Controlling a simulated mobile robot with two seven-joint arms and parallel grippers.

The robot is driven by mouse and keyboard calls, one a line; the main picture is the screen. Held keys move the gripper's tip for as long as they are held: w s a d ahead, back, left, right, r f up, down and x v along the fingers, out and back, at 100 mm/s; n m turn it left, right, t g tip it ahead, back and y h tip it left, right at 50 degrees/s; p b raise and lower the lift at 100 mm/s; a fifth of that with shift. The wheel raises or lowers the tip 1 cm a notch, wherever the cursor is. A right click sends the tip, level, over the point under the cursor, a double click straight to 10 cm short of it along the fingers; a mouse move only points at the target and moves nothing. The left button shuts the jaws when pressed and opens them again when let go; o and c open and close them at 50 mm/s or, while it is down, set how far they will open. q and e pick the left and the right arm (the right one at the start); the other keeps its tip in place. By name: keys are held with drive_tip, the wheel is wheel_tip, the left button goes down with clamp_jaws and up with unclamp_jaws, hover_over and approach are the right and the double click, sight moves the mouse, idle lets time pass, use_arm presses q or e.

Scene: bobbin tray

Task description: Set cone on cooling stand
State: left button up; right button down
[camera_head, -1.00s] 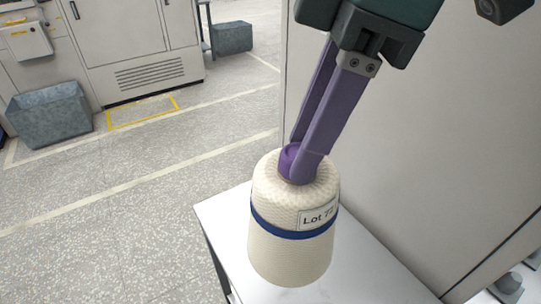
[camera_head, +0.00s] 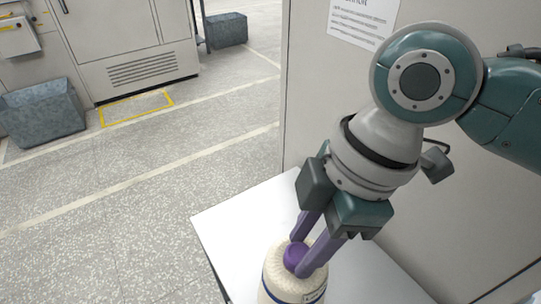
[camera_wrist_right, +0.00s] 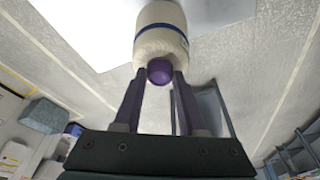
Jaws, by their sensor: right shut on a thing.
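The cone (camera_head: 284,284) is a cream yarn cone with a blue band, a small label and a purple core top; its lower part is cut off by the bottom edge of the head view. My right gripper (camera_head: 298,260) has its purple fingers shut on the core top from above. In the right wrist view the cone (camera_wrist_right: 161,30) hangs beyond the gripper (camera_wrist_right: 159,78), its purple top between the fingertips. A white-topped stand (camera_head: 232,228) lies below and around the cone; whether they touch is hidden. My left gripper is not in view.
A pale grey wall panel (camera_head: 325,110) with a posted sheet (camera_head: 362,20) rises behind the stand. Grey bins (camera_head: 42,112) and a cabinet (camera_head: 125,45) stand across the speckled floor. The left part of the white top is clear.

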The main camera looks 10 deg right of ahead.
drive_tip(key=shift+w+f, duration=0.1)
drive_tip(key=shift+f, duration=2.25)
drive_tip(key=shift+f+b, duration=0.15)
drive_tip(key=shift+b, duration=0.2)
drive_tip(key=shift+c, duration=2.3)
unclamp_jaws()
